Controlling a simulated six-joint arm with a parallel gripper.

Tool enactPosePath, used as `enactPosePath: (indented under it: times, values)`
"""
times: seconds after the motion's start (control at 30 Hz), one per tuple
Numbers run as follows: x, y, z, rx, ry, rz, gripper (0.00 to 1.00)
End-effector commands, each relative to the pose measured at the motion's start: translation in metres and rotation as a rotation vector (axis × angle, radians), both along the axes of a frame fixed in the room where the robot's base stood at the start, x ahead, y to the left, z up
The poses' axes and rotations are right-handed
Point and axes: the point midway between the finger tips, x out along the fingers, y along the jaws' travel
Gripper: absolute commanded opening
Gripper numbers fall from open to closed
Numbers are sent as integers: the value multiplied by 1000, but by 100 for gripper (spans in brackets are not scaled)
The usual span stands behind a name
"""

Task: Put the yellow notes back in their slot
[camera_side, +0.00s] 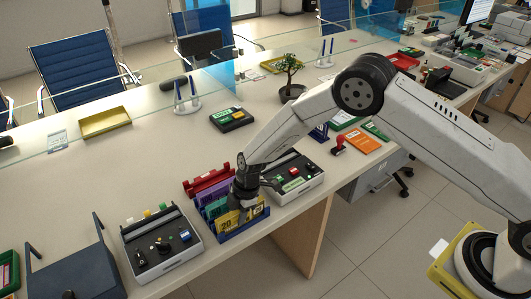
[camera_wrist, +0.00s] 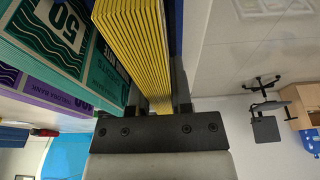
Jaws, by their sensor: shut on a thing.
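The yellow notes (camera_side: 229,220), marked 20, are a thick upright bundle at the front of a coloured note rack in the side view. My gripper (camera_side: 244,202) points down over them and is shut on the bundle. In the wrist view the yellow notes (camera_wrist: 135,40) run between the two dark fingers of my gripper (camera_wrist: 155,98). The rack's blue front section (camera_side: 245,236) shows just below the notes. How deep the notes sit in it is hidden. Green notes (camera_wrist: 62,38) marked 50 stand close beside the yellow bundle, with purple notes (camera_wrist: 50,92) beyond.
A red rack section (camera_side: 208,180) is at the back of the rack. A grey device with knobs (camera_side: 160,245) stands left of the rack, another (camera_side: 295,176) close on its right. The counter's front edge is just before the rack. A small potted tree (camera_side: 290,75) stands behind.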

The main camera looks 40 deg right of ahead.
Motion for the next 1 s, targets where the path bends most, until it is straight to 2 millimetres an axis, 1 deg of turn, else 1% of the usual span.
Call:
enactPosePath:
  times: [0.27,0.3,0.4,1.0]
  values:
    - [0,0,-2,0,-1,0,0]
    - [0,0,-2,0,-1,0,39]
    - [0,0,-2,0,-1,0,67]
    - [0,0,-1,0,0,0,67]
